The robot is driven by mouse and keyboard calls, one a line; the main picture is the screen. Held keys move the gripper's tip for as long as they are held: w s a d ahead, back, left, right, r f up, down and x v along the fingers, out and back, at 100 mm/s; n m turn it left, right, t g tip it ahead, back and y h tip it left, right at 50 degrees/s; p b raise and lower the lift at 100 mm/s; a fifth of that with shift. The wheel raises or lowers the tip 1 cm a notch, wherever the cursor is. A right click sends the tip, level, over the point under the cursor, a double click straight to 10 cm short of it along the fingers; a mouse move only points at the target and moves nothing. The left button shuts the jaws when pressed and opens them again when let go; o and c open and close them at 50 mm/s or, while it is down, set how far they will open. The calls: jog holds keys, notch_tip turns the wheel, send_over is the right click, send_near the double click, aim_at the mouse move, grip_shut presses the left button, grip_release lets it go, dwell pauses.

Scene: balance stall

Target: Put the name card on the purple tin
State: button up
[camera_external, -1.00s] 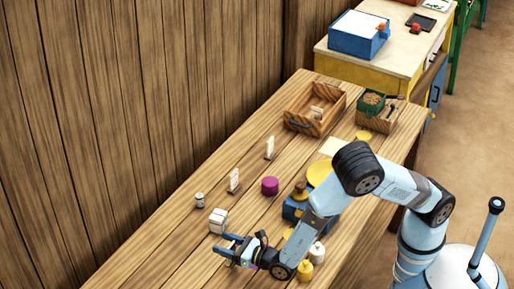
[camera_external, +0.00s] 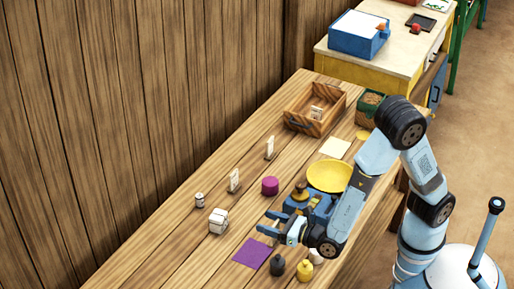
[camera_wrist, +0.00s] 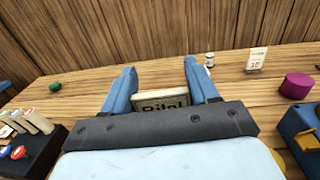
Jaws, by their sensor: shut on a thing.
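The name card (camera_wrist: 161,104), a pale-edged plate with dark lettering partly cut off by my gripper's dark bar, sits between the blue fingers in the wrist view. My gripper (camera_wrist: 161,80) is shut on it.
A white block (camera_external: 218,221), a small can (camera_external: 199,200) and upright cards (camera_external: 234,181) stand left of the tin. A blue scale (camera_external: 303,200) with a yellow pan (camera_external: 330,175) stands close on its right. The purple mat (camera_external: 253,252) lies bare near weights (camera_external: 278,265).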

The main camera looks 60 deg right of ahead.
jog(key=w+d+r+m+g+h, duration=0.25)
jog(key=d+h, duration=0.25)
jog(key=d, duration=0.6)
jog(key=w+d+r+m+g+h, duration=0.1)
jog(key=d+m+h, duration=0.35)
jog(key=d, duration=0.75)
jog(key=w+d+r+m+g+h, duration=0.25)
jog(key=d+h, duration=0.25)
jog(key=d, duration=0.6)
jog(key=shift+m+t, duration=0.25)
jog(key=shift+t, duration=0.15)
jog(key=w+f, duration=0.6)
jog(key=f, duration=0.1)
jog(key=w+f, duration=0.6)
jog(key=w, duration=0.1)
jog(key=shift+w+d+f, duration=0.2)
jog(key=shift+w+f, duration=0.05)
jog(key=shift+f, duration=0.1)
jog(key=o, duration=1.3)
jog(key=shift+o, duration=0.2)
